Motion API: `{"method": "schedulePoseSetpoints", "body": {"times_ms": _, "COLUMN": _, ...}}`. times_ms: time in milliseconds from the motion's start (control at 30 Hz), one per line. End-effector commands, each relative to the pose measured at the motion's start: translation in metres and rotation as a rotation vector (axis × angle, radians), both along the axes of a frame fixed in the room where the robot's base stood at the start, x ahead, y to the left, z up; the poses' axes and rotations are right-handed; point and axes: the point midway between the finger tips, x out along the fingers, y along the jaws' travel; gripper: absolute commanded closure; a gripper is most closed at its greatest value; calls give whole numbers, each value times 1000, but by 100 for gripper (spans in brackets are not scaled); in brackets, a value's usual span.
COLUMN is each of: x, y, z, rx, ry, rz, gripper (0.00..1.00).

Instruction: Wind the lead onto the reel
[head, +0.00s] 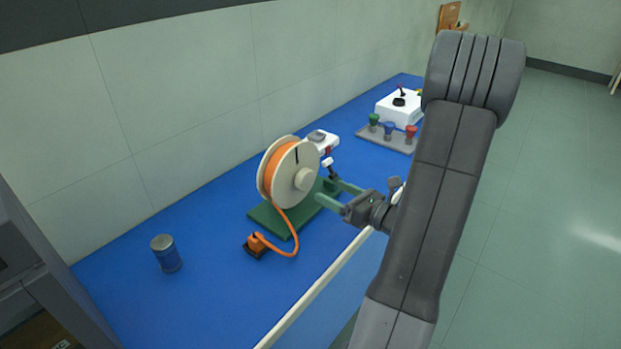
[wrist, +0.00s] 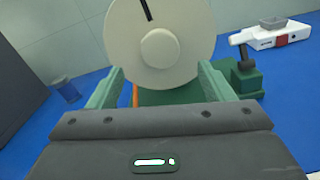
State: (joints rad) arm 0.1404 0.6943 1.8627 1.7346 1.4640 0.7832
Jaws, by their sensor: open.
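The reel (head: 297,172) stands upright on a green base (head: 268,221), with cream flanges and orange lead (head: 270,170) wound between them. A dark mark shows on its near flange, with a round hub in the middle; the reel also fills the top of the wrist view (wrist: 180,55). The lead's loose part hangs from the reel and curves across the blue bench to an orange plug end (head: 257,243) at a small dark block. My gripper (head: 327,191) is open and empty, its green fingers pointing at the near flange. In the wrist view the fingers stand either side of the hub, apparently clear of it.
A small dark lever (wrist: 243,58) on a green block is right of the reel. Behind it lies a white device (wrist: 278,36). A blue can (head: 166,254) stands at left. A tray (head: 372,135) with coloured knobs and a white joystick box (head: 400,110) stand farther back.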

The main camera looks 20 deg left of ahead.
Motion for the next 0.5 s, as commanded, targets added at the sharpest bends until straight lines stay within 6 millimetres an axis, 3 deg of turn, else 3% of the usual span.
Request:
{"method": "schedulePoseSetpoints", "body": {"times_ms": 200, "x": 13, "y": 41, "z": 1, "rx": 0, "ry": 0, "rz": 5, "gripper": 25}}
{"method": "schedulePoseSetpoints", "body": {"times_ms": 500, "x": 26, "y": 76, "z": 1, "rx": -1, "ry": -1, "rz": 3, "gripper": 25}}
